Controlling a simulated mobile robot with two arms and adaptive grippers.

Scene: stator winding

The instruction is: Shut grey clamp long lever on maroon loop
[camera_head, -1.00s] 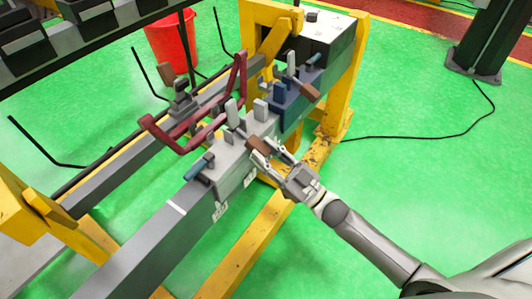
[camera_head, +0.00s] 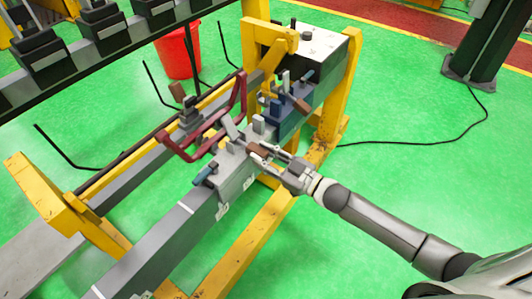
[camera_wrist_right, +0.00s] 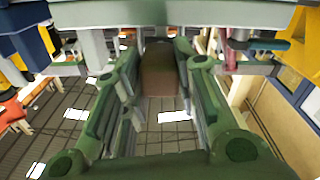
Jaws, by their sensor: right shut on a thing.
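The grey clamp (camera_head: 236,172) is a block on the long beam, with a brown-tipped long lever (camera_head: 257,149) pointing to the right. My right gripper (camera_head: 259,153) is shut on this brown lever end. In the right wrist view the brown lever end (camera_wrist_right: 160,70) sits between the two fingers. The maroon loop (camera_head: 241,95) is a bent frame left of and behind the grey clamp, its lower bend near the clamp's grey arm. I cannot tell whether the clamp touches the loop. My left gripper is not in view.
A blue clamp (camera_head: 283,112) with its own brown lever (camera_head: 300,105) is close behind the grey one. A short teal handle (camera_head: 204,174) is at the grey clamp's near end. Yellow stand posts (camera_head: 333,100) and a red bin (camera_head: 178,52) stand farther back. Green floor is open at right.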

